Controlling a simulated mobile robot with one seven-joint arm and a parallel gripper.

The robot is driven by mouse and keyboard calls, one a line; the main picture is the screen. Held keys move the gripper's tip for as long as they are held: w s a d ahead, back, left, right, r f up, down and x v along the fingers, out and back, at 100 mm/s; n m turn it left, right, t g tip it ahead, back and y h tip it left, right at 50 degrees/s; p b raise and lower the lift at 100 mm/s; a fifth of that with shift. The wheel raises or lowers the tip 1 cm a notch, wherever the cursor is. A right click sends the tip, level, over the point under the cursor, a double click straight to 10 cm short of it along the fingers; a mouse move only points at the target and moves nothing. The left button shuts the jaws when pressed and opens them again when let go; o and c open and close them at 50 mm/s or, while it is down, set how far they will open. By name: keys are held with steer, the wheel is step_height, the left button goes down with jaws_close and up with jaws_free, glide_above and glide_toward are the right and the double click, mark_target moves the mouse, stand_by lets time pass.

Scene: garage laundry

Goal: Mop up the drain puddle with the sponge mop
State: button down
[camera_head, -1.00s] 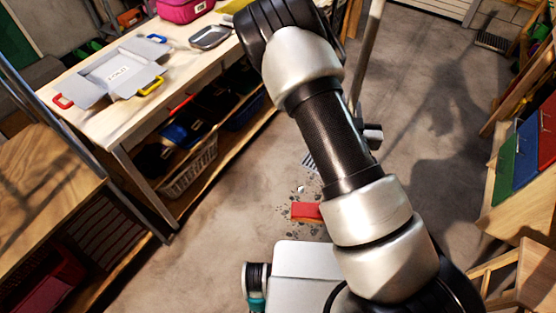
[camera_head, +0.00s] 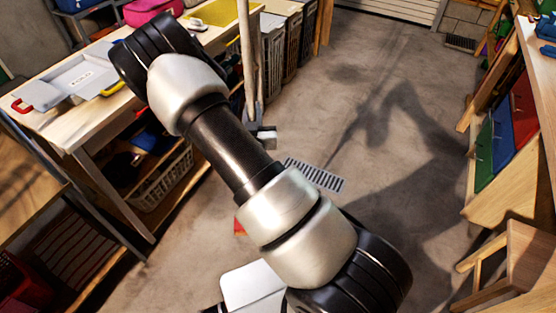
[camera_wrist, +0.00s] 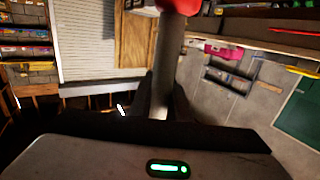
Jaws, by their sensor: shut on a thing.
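My gripper (camera_wrist: 158,108) is shut on the grey mop handle (camera_wrist: 167,62), which stands near upright between its fingers. A red piece (camera_wrist: 182,5) shows at the handle's upper end. A red block (camera_head: 238,227), probably the mop head, peeks out on the floor beside my arm, mostly hidden. The slotted drain (camera_head: 315,175) lies to its upper right. The puddle is hidden behind my arm.
A wooden workbench (camera_head: 100,125) with a grey toolbox (camera_head: 72,82) and baskets below stands at left. Crates (camera_head: 272,60) stand behind the handle. Coloured panels (camera_head: 500,135) and a wooden stool (camera_head: 520,260) are at right. The floor between is open.

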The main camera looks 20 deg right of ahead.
steer(key=d+f+m+g+h+b, duration=0.3)
steer(key=d+f+b, duration=0.1)
steer(key=f, duration=0.7)
steer(key=d+f+m+g+h+b, duration=0.3)
steer(key=d+f+b, duration=0.2)
steer(key=f, duration=0.6)
steer(key=shift+w+d+h+b, duration=0.2)
steer(key=shift+w+h+b, duration=0.25)
steer(key=shift+b, duration=0.75)
steer(key=shift+f, duration=0.1)
